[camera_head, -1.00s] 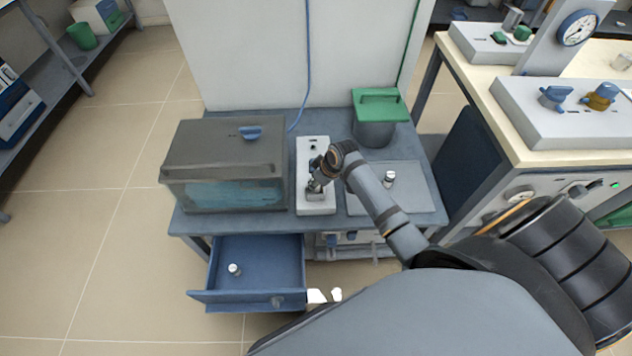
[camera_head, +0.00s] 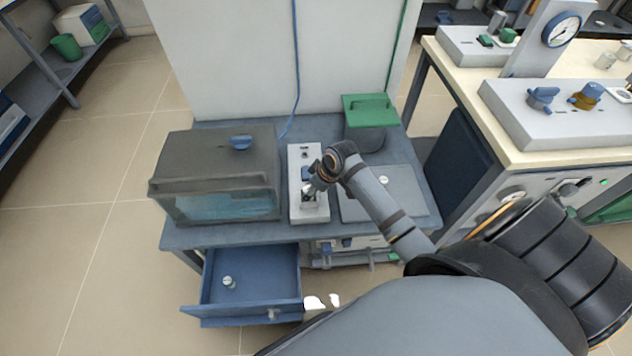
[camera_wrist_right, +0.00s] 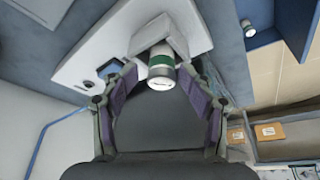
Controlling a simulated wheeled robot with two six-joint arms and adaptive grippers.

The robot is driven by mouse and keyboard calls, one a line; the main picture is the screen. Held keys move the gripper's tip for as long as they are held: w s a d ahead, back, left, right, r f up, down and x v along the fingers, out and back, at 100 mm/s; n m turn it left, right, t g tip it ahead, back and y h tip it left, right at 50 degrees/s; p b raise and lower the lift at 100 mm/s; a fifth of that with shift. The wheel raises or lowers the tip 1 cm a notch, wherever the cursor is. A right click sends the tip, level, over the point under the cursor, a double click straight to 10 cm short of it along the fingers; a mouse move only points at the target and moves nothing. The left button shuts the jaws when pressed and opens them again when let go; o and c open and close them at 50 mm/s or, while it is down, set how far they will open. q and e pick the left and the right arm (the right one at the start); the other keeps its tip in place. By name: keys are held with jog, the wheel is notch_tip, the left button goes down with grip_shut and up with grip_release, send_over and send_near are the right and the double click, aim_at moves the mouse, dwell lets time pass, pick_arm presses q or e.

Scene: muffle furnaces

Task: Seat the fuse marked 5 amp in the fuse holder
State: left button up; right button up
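A white fuse with a green band (camera_wrist_right: 161,70) stands at the fuse holder (camera_wrist_right: 150,38) on the light grey unit, seen in the right wrist view. Its marking is too small to read, and how deep it sits cannot be told. My right gripper (camera_wrist_right: 157,72) has its fingertips on either side of the fuse, with small gaps showing, so it looks open around it. In the head view my right gripper (camera_head: 311,190) is over the front of the grey unit (camera_head: 307,152) and hides the holder. Another small white fuse (camera_head: 229,282) is in the open blue drawer (camera_head: 250,262). My left gripper is out of view.
A dark furnace box (camera_head: 215,165) stands left of the grey unit. A green-lidded bin (camera_head: 368,120) and a flat grey plate (camera_head: 405,190) are to the right. The open drawer juts out in front. A bench (camera_head: 560,150) with instruments stands further right.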

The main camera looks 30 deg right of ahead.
jog(key=a+v, duration=0.1)
jog(key=v, duration=0.7)
jog(key=shift+w+d+r, duration=0.15)
jog(key=shift+d+r, duration=0.05)
jog(key=shift+d, duration=0.05)
